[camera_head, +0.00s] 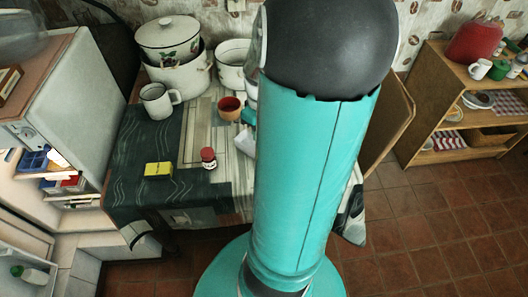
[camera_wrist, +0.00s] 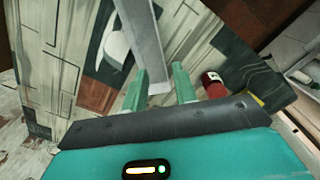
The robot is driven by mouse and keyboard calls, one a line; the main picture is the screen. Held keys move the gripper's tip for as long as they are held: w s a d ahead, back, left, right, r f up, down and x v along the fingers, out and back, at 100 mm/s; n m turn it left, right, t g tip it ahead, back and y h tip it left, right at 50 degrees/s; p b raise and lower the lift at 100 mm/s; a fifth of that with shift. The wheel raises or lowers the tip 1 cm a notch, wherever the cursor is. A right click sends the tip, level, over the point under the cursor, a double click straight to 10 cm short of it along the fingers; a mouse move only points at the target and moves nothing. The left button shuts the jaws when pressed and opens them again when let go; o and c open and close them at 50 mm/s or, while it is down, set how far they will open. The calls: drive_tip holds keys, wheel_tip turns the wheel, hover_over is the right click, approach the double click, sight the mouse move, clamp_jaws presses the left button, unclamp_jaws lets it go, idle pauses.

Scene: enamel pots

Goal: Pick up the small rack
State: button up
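I cannot make out a small rack for certain in either view. In the wrist view my gripper (camera_wrist: 160,88) has its two green fingers apart. A pale grey strip (camera_wrist: 147,40) shows beyond and between the fingers; I cannot tell whether it is an object or part of the cloth pattern. Nothing is clearly held. In the head view my arm hides my gripper and part of the table (camera_head: 130,190). A red jar (camera_head: 208,157) and a yellow box (camera_head: 158,169) stand near the table's front; both show right of the fingers in the wrist view, jar (camera_wrist: 212,84), box (camera_wrist: 262,100).
A white mug (camera_head: 157,101), a brown cup (camera_head: 229,108), a lidded pot (camera_head: 180,78) and another pot (camera_head: 231,72) stand farther back. A wooden shelf unit (camera_head: 440,95) stands at right. Tiled floor (camera_head: 420,230) is clear at lower right.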

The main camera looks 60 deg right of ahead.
wheel_tip(320, 180, down, 14)
drive_tip(key=shift+r, duration=0.1)
clamp_jaws()
idle(0.6)
